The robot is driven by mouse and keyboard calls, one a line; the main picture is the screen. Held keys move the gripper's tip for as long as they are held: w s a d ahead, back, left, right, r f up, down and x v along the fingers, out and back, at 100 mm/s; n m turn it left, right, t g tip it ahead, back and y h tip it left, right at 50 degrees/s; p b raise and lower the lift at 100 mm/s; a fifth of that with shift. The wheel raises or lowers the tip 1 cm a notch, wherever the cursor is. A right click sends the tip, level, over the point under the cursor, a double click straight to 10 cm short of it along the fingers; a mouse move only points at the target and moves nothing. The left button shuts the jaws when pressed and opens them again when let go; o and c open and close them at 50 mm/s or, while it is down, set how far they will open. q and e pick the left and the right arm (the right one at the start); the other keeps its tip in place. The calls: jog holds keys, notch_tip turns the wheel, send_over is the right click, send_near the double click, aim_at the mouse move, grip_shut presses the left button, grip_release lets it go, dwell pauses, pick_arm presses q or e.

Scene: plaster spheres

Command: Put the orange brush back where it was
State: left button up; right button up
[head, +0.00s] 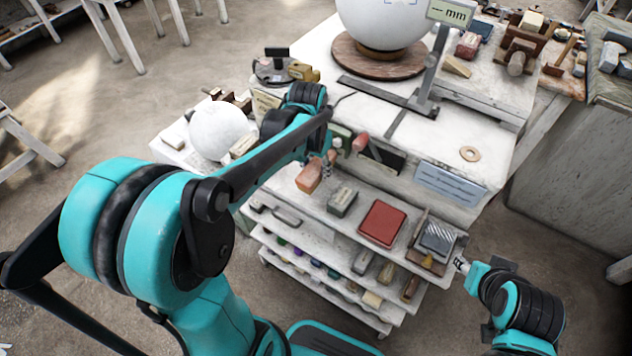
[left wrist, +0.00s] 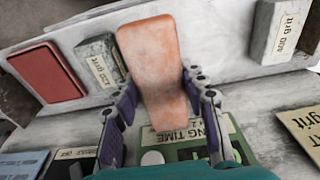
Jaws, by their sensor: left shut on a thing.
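The orange brush (head: 308,177) shows as a plain orange block at the left end of the upper shelf in the head view. In the left wrist view the orange brush (left wrist: 152,55) stands between the fingers, its far end near the white shelf surface. I cannot tell whether it touches the shelf. My left gripper (head: 328,161) is shut on it; its purple-padded fingers (left wrist: 163,88) lie on both sides of it. My right gripper (head: 462,265) is at the shelf's right end, small and partly hidden, its jaw state unclear.
A grey grit block (head: 342,201) and a red block (head: 382,222) sit on the upper shelf (head: 315,203) right of the brush. In the wrist view, another grit block (left wrist: 278,30) is at right and a green labelled device (left wrist: 205,140) is below. Lower shelves hold several small items.

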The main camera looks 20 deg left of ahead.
pick_arm(q)
notch_tip(320, 180, down, 2)
jog(key=shift+s+f+b, duration=0.1)
jog(key=shift+f+b, duration=0.05)
jog(key=shift+b, duration=0.15)
jog(key=shift+w+f+b, duration=0.2)
jog(key=shift+f+b, duration=0.6)
jog(key=shift+f, duration=0.8)
jog(key=shift+f, duration=0.15)
jog(key=o, duration=1)
